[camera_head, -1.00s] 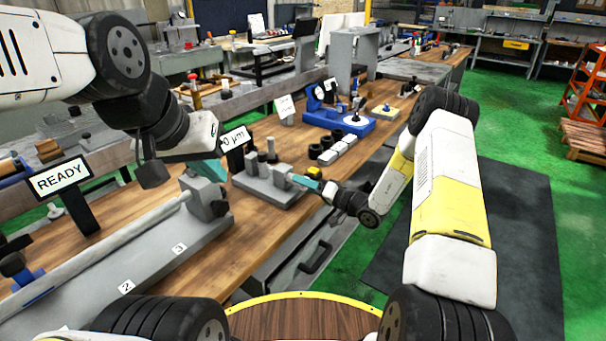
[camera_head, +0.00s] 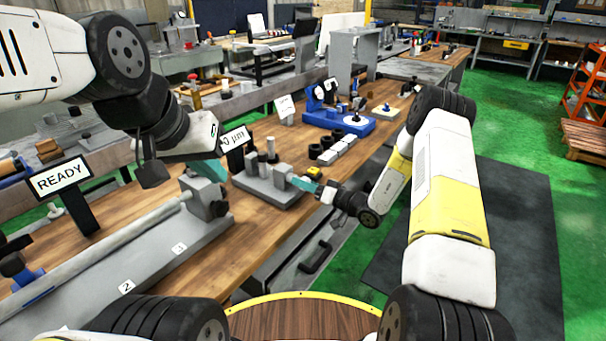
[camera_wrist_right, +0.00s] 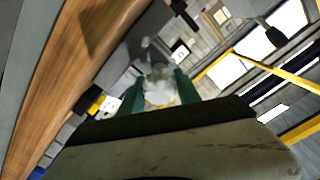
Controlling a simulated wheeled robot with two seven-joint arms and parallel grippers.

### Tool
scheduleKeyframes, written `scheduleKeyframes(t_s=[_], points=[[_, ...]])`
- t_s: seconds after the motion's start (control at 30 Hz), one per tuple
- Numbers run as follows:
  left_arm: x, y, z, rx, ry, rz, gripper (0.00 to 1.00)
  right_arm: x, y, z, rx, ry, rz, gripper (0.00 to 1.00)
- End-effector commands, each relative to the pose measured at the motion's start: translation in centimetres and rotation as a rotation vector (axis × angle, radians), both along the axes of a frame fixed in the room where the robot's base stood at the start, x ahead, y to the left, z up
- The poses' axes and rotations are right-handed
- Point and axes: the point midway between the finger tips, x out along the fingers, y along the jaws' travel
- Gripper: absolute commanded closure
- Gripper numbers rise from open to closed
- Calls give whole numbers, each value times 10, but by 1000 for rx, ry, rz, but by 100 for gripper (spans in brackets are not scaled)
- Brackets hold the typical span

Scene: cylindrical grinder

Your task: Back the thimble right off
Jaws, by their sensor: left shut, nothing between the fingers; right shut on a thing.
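A grey bench fixture (camera_head: 266,190) with upright posts stands on the wooden bench, with the thimble at its right end. My right gripper (camera_head: 303,184) is at that end, its teal fingers closed on the thimble. In the right wrist view the pale, round thimble (camera_wrist_right: 158,88) sits between the two green fingers of the gripper (camera_wrist_right: 160,95); its markings are too blurred to read. My left gripper (camera_head: 208,168) is shut and empty, above the grey end block (camera_head: 205,197) of the long grinder bed, left of the fixture.
A "µm" display (camera_head: 235,139) stands behind the fixture, partly hidden by my left gripper. Dark rings (camera_head: 318,151) and grey blocks (camera_head: 338,150) lie behind my right gripper. A blue gauge stand (camera_head: 340,122) is further back. A "READY" sign (camera_head: 61,180) stands at left.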

Motion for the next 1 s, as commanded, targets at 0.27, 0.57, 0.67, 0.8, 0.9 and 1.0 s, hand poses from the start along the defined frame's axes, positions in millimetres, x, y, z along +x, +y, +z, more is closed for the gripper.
scheduleKeyframes(t_s=[0.27, 0.57, 0.67, 0.8, 0.9, 1.0], points=[[0, 0, 0, 0, 0, 0, 100, 0, -1, -1, -3, 1, -1, 39], [0, 0, 0, 0, 0, 0, 100, 0, -1, 0, -1, 1, 0, 39], [0, 0, 0, 0, 0, 0, 100, -4, -7, 0, -2, 0, -1, 39], [0, 0, 0, 0, 0, 0, 100, -16, -25, -1, -3, 2, -4, 39], [0, 0, 0, 0, 0, 0, 100, -27, -39, -1, -3, 2, -4, 39], [0, 0, 0, 0, 0, 0, 100, -36, -52, -1, -2, 2, -4, 39]])
